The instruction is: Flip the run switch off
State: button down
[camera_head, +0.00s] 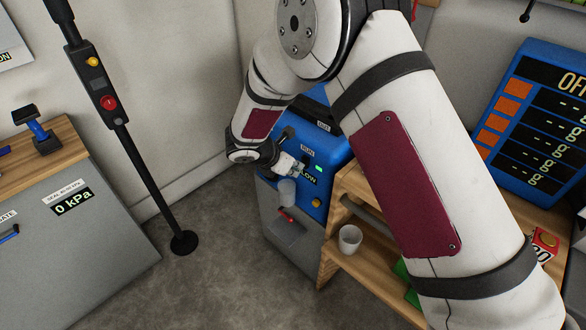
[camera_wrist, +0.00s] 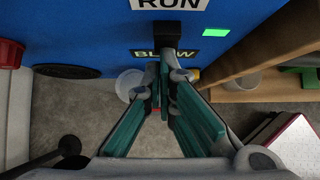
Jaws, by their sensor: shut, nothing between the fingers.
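The run switch (camera_wrist: 167,36) is a black lever on the blue panel (camera_wrist: 100,30), just under the RUN label (camera_wrist: 172,4) in the wrist view. My gripper (camera_wrist: 166,85) is shut and empty, with its teal-padded fingers converging just below the lever. I cannot tell whether the fingertips touch it. In the head view my gripper (camera_head: 298,172) is at the front of the blue machine (camera_head: 330,152), just below its RUN label (camera_head: 307,152). My gripper hides the switch there. A green light (camera_wrist: 216,32) is lit beside the switch.
A BLOW label (camera_wrist: 185,53) is below the switch, partly covered. A clear cup (camera_head: 287,191) is below my gripper. A wooden shelf (camera_head: 345,262) with a white cup (camera_head: 350,238) stands close on the right. A black pole (camera_head: 145,170) stands left, with open floor between.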

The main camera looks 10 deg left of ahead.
jog(key=shift+w+d, duration=0.1)
jog(key=shift+r, duration=0.1)
jog(key=shift+r+p, duration=0.45)
jog(key=shift+r, duration=0.25)
